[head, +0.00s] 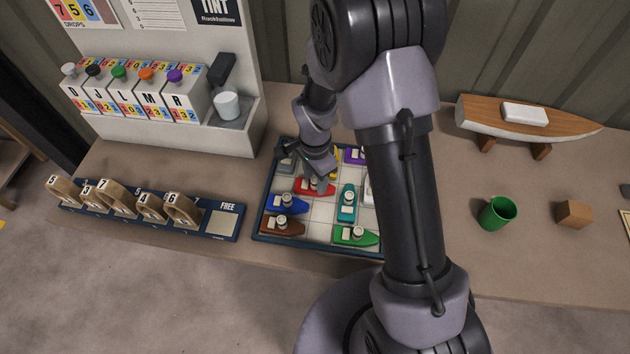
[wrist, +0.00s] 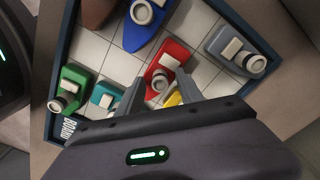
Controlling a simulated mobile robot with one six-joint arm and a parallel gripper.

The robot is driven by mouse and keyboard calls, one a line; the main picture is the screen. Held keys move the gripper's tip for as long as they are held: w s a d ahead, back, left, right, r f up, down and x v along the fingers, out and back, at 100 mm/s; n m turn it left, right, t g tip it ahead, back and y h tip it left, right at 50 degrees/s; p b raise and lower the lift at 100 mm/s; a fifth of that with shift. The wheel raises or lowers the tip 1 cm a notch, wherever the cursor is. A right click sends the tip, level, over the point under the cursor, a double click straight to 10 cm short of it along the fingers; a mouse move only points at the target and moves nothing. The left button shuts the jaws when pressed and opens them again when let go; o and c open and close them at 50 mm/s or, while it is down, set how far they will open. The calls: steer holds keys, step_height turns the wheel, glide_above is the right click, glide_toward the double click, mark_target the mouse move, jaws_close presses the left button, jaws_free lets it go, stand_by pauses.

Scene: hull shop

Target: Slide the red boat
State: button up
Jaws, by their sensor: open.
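The red boat (head: 314,187) lies on the white grid board, framed in dark blue (head: 258,213), in the head view. In the wrist view the red boat (wrist: 167,62) shows just beyond my fingertips, with a white block and a round white-rimmed funnel on it. My gripper (head: 316,172) is open above the red boat; its two fingers show in the wrist view (wrist: 163,88). I cannot tell whether they touch the boat. The lower end of the boat is near the fingers and a yellow piece (wrist: 173,99).
Blue (head: 287,204), brown (head: 282,226), teal (head: 347,204), green (head: 355,236), purple (head: 355,156) and grey (head: 286,163) boats share the board. My arm hides its right part. A numbered rack (head: 150,212) is left; a green cup (head: 497,213) and wooden cube (head: 574,214) are right.

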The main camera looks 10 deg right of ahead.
steer(key=shift+f, duration=0.25)
jaws_close()
stand_by(1.4)
